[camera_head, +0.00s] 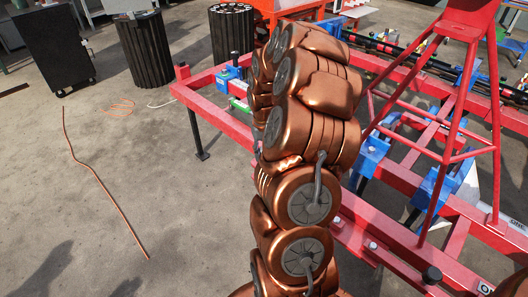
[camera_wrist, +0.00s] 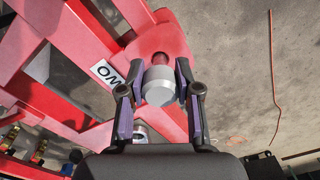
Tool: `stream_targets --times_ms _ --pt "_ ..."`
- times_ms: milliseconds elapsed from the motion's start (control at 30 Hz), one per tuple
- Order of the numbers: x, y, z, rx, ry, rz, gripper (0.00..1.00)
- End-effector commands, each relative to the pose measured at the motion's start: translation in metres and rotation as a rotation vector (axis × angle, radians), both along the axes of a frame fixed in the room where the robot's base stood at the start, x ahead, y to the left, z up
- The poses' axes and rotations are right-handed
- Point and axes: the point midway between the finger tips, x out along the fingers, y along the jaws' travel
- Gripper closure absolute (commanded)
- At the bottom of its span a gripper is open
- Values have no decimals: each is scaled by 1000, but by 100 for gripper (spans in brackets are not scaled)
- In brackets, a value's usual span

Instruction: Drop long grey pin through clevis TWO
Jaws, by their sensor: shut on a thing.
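In the wrist view my gripper (camera_wrist: 158,88) has its two purple-padded fingers on either side of the round grey head of the long grey pin (camera_wrist: 158,88). Jaws are shut on the pin. A narrower, reddish-looking section shows just beyond the head. The red rounded end of clevis TWO (camera_wrist: 160,38) lies directly behind the pin. A white label (camera_wrist: 104,73) beside it shows upside-down letters, partly hidden by a finger. I cannot tell whether the pin's tip is in the hole. In the head view my copper arm hides the gripper, pin and clevis.
Red frame beams (camera_head: 215,125) with blue brackets (camera_head: 372,158) and a red tripod stand (camera_head: 445,130) fill the right. A black cabinet (camera_head: 55,50) and black ribbed bins (camera_head: 146,48) stand back left.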

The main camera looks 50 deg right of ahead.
Motion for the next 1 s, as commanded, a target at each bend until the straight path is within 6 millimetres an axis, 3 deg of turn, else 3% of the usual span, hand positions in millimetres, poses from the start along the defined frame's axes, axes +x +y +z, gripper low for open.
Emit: stream_targets --times_ms 1000 --pt "0 0 -21 -1 -1 0 100"
